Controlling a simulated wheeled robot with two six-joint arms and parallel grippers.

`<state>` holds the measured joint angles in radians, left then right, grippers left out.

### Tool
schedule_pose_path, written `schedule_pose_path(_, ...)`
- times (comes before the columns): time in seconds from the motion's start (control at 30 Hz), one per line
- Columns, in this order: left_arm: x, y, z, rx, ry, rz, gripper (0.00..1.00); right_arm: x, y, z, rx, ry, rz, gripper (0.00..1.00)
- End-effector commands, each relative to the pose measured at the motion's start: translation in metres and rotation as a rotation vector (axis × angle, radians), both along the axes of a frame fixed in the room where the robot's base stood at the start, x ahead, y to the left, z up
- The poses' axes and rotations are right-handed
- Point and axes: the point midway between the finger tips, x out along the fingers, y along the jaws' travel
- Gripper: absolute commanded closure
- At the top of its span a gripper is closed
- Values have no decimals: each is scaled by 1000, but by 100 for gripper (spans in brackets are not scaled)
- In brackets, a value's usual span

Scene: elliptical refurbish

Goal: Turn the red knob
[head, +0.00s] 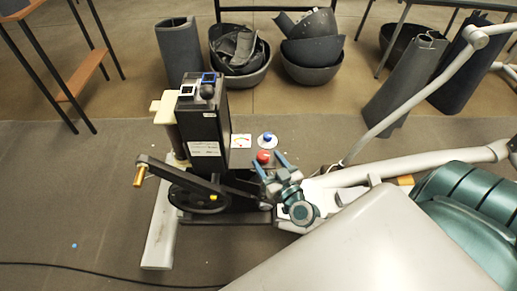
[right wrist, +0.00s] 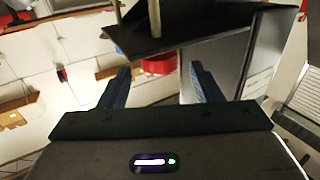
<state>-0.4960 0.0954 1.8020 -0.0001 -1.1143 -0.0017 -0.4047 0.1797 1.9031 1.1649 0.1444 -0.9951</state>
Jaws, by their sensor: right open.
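The red knob (head: 263,157) is a small round red piece beside the black machine housing, just in front of a blue knob (head: 267,138) on a pale disc. My right gripper (head: 269,163) is open, with its two blue-grey fingers pointing at the red knob. In the head view, the fingertips appear on either side of the knob's near side; contact is not clear. In the right wrist view the open jaws (right wrist: 158,72) show nothing held. A red shape (right wrist: 157,66) appears between and beyond the fingers; I cannot tell whether it is the knob. My left gripper is not in view.
The black machine housing (head: 211,128) stands left of the knob, with a dark crank arm and wheel (head: 199,196) in front. A white gauge card (head: 241,141) is close by. A light grey curved tube (head: 398,107) rises at the right. Dark bins (head: 312,52) stand behind.

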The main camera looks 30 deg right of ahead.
Motion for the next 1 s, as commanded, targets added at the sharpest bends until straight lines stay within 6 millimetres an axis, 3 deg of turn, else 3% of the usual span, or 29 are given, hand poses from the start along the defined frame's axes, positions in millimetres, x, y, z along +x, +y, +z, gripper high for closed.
schedule_pose_path(0.1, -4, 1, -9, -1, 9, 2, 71, 22, -1, 2, 2, -2, -1, 42)
schedule_pose_path(0.3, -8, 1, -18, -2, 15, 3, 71, 46, -3, 0, 1, 0, 0, 42)
schedule_pose_path(0.7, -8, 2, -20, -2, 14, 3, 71, 53, -3, -1, 0, 1, 0, 42)
schedule_pose_path(0.93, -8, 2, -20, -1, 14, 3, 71, 53, -3, -1, 0, 1, 1, 85)
schedule_pose_path(1.0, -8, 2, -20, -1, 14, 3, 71, 53, -3, -1, 0, 1, 1, 86)
